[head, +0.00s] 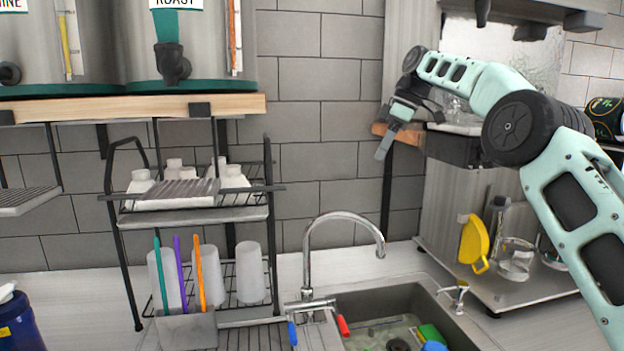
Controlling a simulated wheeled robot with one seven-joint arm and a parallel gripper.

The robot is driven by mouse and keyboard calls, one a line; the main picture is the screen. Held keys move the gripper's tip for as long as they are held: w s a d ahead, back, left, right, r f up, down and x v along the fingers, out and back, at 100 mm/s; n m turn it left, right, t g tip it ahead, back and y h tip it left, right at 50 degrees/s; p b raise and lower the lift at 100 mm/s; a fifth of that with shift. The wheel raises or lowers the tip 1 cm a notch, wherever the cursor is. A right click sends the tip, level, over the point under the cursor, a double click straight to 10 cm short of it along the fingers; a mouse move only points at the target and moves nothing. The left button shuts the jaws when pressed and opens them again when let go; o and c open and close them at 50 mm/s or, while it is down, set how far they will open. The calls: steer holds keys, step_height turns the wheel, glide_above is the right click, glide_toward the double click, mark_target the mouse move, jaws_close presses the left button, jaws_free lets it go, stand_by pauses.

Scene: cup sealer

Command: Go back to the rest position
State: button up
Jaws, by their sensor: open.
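My gripper (390,139) hangs at the end of my mint-green arm, which reaches in from the right side of the head view. Its fingers point down and to the left in front of the tiled wall, near the end of a small wooden shelf. It is open, and I see nothing held in it. It is above and to the right of the sink faucet and apart from it. The far finger is partly hidden.
A wire rack (200,215) with white cups stands left. A faucet (345,216) rises over the sink (455,318). A yellow-handled item (474,243) and glass jug (515,260) stand right. Dispensers (185,60) sit on a wooden shelf (150,106). Wall space between rack and gripper is clear.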

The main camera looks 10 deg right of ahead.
steer(key=s+a+f+m+b, duration=0.1)
steer(key=s+a+f+b, duration=0.1)
steer(key=s+a+f, duration=0.35)
steer(key=s+a+f+g+h+b, duration=0.1)
steer(key=s+a+f, duration=0.1)
steer(key=s+a, duration=0.55)
steer(key=s+a+f+m+b, duration=0.15)
steer(key=s+a+f, duration=0.25)
steer(key=a, duration=0.5)
steer(key=s+a+f+h+b, duration=0.1)
steer(key=s+f, duration=0.4)
steer(key=s, duration=0.4)
steer(key=s+a+f+h+b, duration=0.1)
steer(key=s+f+b, duration=0.1)
steer(key=s+f, duration=0.5)
steer(key=s+d+f+m, duration=0.1)
steer(key=s+d+f, duration=0.2)
steer(key=s, duration=0.4)
steer(key=s+d+f+m+b, duration=0.1)
steer(key=s+d+f, duration=0.2)
steer(key=s, duration=0.4)
steer(key=shift+d+f+h, duration=0.15)
steer(key=shift+f+h, duration=0.25)
steer(key=shift+f, duration=0.05)
